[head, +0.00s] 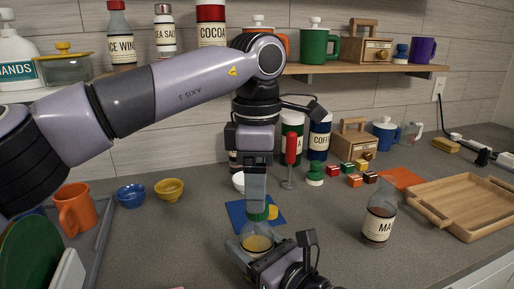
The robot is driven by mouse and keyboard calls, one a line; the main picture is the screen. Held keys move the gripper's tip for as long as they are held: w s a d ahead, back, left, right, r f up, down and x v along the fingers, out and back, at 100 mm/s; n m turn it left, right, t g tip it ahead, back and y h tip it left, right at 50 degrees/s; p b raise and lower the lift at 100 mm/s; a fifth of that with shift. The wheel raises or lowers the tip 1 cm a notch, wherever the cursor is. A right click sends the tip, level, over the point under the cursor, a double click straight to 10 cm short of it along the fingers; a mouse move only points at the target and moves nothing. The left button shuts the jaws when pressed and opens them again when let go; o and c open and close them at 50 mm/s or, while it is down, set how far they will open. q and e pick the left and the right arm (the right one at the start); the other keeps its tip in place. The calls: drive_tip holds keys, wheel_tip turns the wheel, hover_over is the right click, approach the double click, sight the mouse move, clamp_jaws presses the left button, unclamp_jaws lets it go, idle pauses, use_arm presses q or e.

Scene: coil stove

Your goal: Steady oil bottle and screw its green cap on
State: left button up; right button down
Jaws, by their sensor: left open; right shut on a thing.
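The oil bottle (257,243) is clear glass with yellow oil in it and stands upright at the front middle of the counter. My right gripper (273,258) is shut on its body, low down. The green cap (257,214) shows at the top of the bottle's neck. I cannot tell how tightly it sits there. My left gripper (256,207) points down over the cap, open, with its near finger hiding part of the cap. I cannot tell whether its fingers touch the cap.
A blue mat (237,214) with a yellow piece (272,212) lies behind the bottle. A labelled bottle (379,222) and a wooden tray (470,207) stand to the right. An orange mug (76,212), blue bowl (131,195) and yellow bowl (169,189) are at left. A red-handled tool (291,150) stands behind.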

use_arm(q)
wheel_tip(320, 180, up, 9)
drive_tip(key=shift+f, duration=0.15)
idle(0.4)
use_arm(e)
drive_tip(key=shift+c, duration=0.5)
unclamp_jaws()
use_arm(q)
drive_tip(key=shift+f, duration=0.3)
use_arm(e)
drive_tip(key=shift+v, duration=3.55)
drive_tip(key=shift+d, duration=0.1)
